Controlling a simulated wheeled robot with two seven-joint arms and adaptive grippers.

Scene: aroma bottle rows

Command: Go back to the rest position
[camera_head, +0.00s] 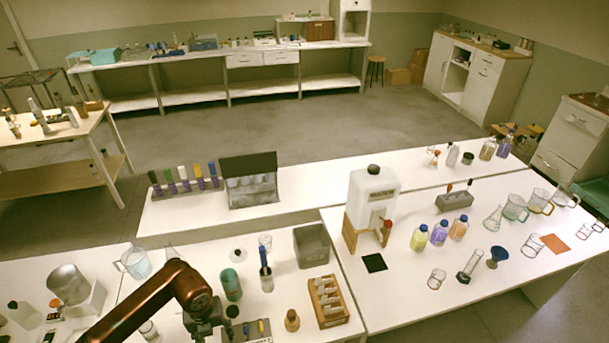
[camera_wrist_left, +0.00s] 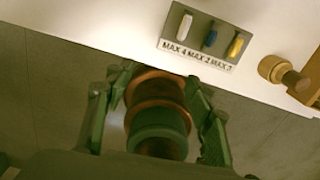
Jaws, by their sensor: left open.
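My left arm comes in from the lower left in the head view. Its gripper (camera_head: 207,326) is low over the front edge of the near table (camera_head: 200,255), its tips partly cut off or hidden. In the left wrist view the left gripper (camera_wrist_left: 157,80) has its two fingers spread apart, over the table edge and the floor. My right gripper is in neither view.
Beside the gripper are a grey block with coloured pegs marked MAX (camera_wrist_left: 205,48), a brown bottle (camera_head: 292,321), a wooden rack (camera_head: 334,318), a green cup (camera_head: 231,285) and a grey bin (camera_head: 313,248). A white canister (camera_head: 372,190) stands farther right.

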